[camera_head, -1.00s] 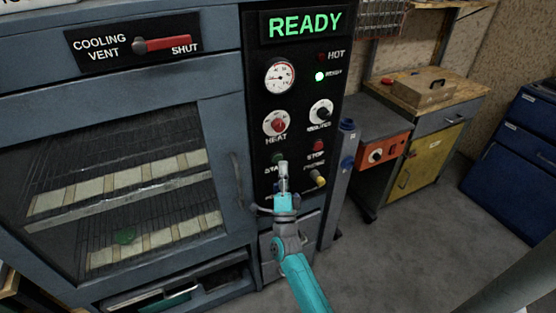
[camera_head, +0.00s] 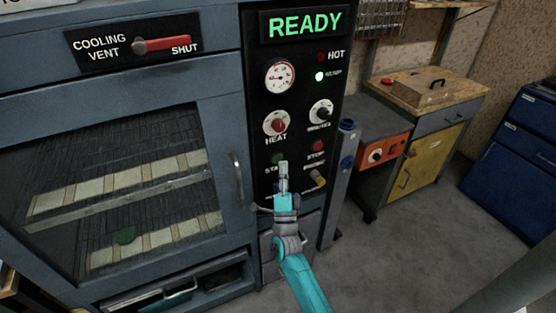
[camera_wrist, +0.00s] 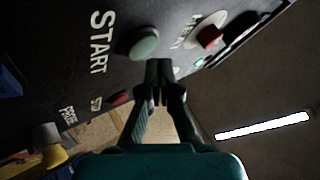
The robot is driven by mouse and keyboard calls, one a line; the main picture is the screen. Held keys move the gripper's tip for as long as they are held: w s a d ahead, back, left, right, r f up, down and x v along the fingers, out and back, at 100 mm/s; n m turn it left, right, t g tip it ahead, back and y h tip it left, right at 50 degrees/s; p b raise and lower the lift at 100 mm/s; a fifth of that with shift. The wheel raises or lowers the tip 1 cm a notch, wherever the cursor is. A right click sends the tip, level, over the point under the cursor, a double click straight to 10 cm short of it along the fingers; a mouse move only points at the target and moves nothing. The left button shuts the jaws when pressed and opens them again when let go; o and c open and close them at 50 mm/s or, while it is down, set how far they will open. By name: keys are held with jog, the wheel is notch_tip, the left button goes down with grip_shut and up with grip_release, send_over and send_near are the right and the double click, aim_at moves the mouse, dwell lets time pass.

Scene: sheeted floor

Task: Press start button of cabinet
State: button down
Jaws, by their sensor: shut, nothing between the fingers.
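The cabinet (camera_head: 232,108) is a blue-grey oven with a black control panel on its right side. The green start button (camera_head: 278,158) sits on the panel, left of the red stop button (camera_head: 318,146). In the wrist view the round green start button (camera_wrist: 143,43) is beside the white START lettering, just up and left of my fingertips. My gripper (camera_head: 283,166) is shut and empty, in front of the panel just below the button. It also shows in the wrist view (camera_wrist: 159,68). I cannot tell whether the fingertips touch the panel.
The display (camera_head: 305,24) reads READY, with a lit green lamp (camera_head: 320,77). The red heat knob (camera_head: 276,123) and a yellowish knob (camera_head: 318,178) are near my gripper. The door handle (camera_head: 236,178) is to its left. A workbench (camera_head: 424,120) stands at right, with open floor before it.

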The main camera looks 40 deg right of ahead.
jog(key=shift+w+d, duration=0.1)
jog(key=shift+w, duration=0.1)
jog(key=shift+w, duration=0.2)
jog(key=shift+w+d, duration=0.15)
jog(key=shift+w, duration=0.2)
dwell(1.0)
jog(key=shift+s, duration=0.1)
jog(key=shift+s+a, duration=0.25)
jog(key=shift+s, duration=0.4)
jog(key=shift+s, duration=0.1)
jog(key=shift+s+a, duration=0.2)
jog(key=shift+s, duration=0.6)
jog(key=shift+s+a, duration=0.25)
jog(key=shift+s, duration=0.5)
jog(key=shift+s+a, duration=0.2)
jog(key=shift+s, duration=0.6)
